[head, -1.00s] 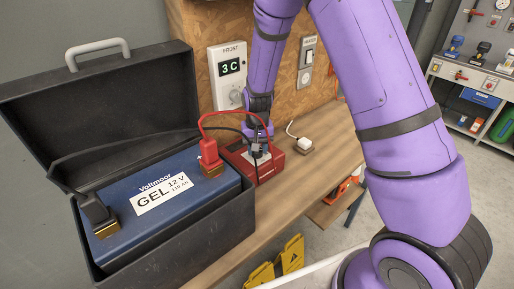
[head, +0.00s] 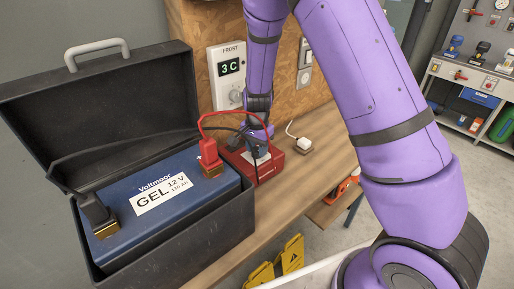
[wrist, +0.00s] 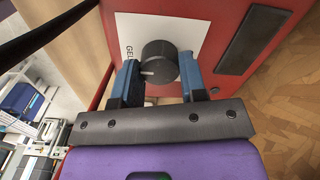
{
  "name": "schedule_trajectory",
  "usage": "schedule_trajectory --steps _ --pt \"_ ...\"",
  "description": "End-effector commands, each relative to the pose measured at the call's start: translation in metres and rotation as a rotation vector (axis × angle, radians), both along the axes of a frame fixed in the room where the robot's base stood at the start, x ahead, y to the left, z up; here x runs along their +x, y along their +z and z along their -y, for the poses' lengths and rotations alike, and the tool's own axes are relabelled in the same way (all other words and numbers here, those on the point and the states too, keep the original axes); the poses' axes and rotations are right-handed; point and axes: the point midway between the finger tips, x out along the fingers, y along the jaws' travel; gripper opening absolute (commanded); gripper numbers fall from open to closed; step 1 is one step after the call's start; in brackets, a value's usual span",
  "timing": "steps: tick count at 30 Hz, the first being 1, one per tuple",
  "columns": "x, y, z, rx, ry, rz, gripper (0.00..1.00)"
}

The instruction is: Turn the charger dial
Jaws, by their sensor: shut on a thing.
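The red charger (head: 268,170) sits on the wooden bench beside the battery box. In the wrist view the charger (wrist: 222,22) fills the top, with a white label reading "GEL" at the left. The round black dial (wrist: 159,58) stands on that label, with a pale pointer line on its left side. My gripper (wrist: 158,78) has one blue-padded finger on each side of the dial and is shut on it. In the head view my gripper (head: 258,143) is at the charger's face, and the dial is hidden there.
A blue gel battery (head: 165,215) lies in an open black case (head: 95,110) at the left. A red clamp (head: 209,158) and cable run close to my gripper. A white plug (head: 303,144) lies on the bench (head: 325,130) to the right. A frost thermostat (head: 228,75) reads 3 C.

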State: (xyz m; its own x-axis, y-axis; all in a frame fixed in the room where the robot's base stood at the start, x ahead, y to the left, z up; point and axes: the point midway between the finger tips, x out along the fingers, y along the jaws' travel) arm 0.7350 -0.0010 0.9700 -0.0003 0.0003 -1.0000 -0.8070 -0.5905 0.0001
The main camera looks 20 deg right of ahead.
Motion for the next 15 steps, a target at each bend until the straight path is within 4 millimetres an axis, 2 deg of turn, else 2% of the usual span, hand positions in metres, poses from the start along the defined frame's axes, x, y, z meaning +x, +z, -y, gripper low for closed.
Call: schedule_trajectory --steps 15 --pt "0.0008 0.0006 0.0001 0.0 -0.032 0.003 0.15"
